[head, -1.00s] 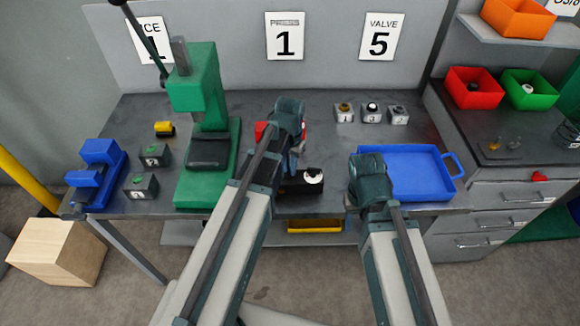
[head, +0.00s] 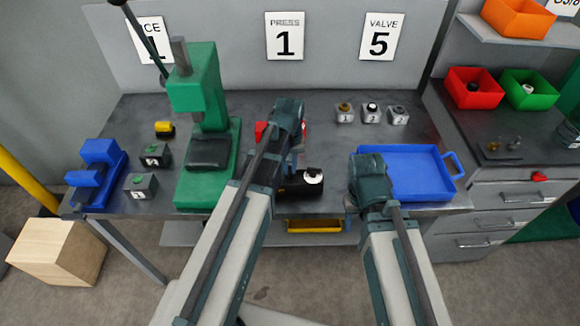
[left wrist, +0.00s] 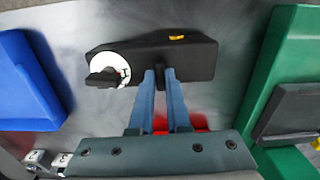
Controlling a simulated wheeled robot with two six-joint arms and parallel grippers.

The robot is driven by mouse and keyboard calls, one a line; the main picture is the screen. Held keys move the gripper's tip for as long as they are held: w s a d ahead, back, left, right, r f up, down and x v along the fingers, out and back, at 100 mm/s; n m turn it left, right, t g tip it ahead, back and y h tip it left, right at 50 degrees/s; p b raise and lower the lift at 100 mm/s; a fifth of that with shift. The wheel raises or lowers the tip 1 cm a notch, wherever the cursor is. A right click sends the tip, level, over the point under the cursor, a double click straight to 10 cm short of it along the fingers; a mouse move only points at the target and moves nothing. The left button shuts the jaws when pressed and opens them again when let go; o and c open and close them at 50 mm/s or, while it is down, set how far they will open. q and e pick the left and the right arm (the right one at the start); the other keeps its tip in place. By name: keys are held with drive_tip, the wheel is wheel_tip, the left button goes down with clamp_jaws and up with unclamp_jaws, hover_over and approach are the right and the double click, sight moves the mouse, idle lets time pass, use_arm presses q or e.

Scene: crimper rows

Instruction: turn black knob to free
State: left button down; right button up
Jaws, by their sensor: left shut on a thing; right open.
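A black device (head: 290,188) lies near the bench's front edge, with a white round dial (head: 313,176) at its right end. In the left wrist view the dial (left wrist: 124,68) shows dark marks, too small to read, and a black knob (left wrist: 103,77) sticks out over it. My left gripper (left wrist: 160,73) has its blue fingers close together on a dark narrow part of the device, beside the dial and apart from the knob. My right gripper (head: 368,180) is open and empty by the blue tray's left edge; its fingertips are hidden.
A green press (head: 208,130) stands left of my left arm. A red object (head: 262,130) lies behind my left gripper. The blue tray (head: 448,166) is at the right, with several small grey blocks (head: 371,116) behind it. A yellow item (head: 313,226) shows below the bench edge.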

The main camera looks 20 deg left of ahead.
sight(290, 170)
idle(0.4)
use_arm(q)
drive_tip(key=c, duration=0.9)
unclamp_jaws()
drive_tip(key=shift+r, duration=0.1)
wheel_tip(290, 170, up, 14)
drive_tip(key=p, duration=1.3)
drive_tip(key=shift+f+p, duration=0.2)
drive_tip(key=shift+p, duration=0.2)
drive_tip(key=s+d+f+m+b, duration=0.2)
drive_tip(key=s+d+f+b, duration=0.1)
drive_tip(key=s+f+b, duration=0.1)
drive_tip(key=s+d+f+m+b, duration=0.3)
drive_tip(key=s+d+f+b, duration=0.1)
drive_tip(key=s+f+b, duration=0.1)
drive_tip(key=s+d+f+m+y+b, duration=0.1)
drive_tip(key=s+d+f+m+b, duration=0.1)
drive_tip(key=s+f+b, duration=0.3)
drive_tip(key=shift+s+d+f+b, duration=0.25)
drive_tip(key=shift+d+f+b, duration=0.25)
drive_tip(key=shift+d, duration=0.25)
